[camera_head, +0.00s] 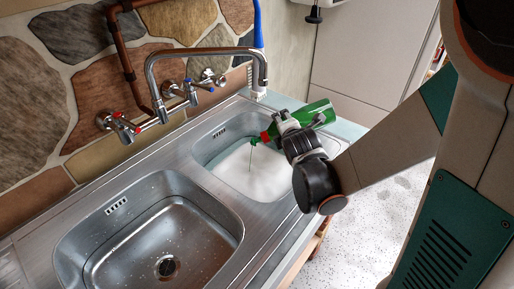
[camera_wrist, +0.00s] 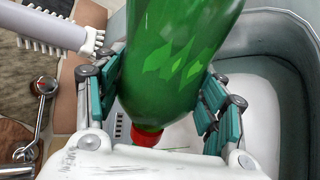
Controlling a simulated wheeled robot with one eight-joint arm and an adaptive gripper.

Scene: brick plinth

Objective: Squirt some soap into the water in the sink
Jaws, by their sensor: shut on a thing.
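My gripper (camera_wrist: 158,100) is shut on a green soap bottle with a red cap; its teal finger pads press on both sides of the bottle (camera_wrist: 175,50). In the head view the bottle (camera_head: 318,113) is tilted, with its nozzle end low and to the left, over the right basin of the sink (camera_head: 205,160). A thin dark green stream (camera_head: 250,165) runs down from the nozzle to the whitish water (camera_head: 262,178) in that basin. My gripper (camera_head: 287,124) covers the middle of the bottle.
The left basin (camera_head: 150,215) is empty but for droplets. A curved metal tap (camera_head: 210,53) with red and blue handles arches near the right basin's back left. A stone wall (camera_head: 55,90) bounds the back.

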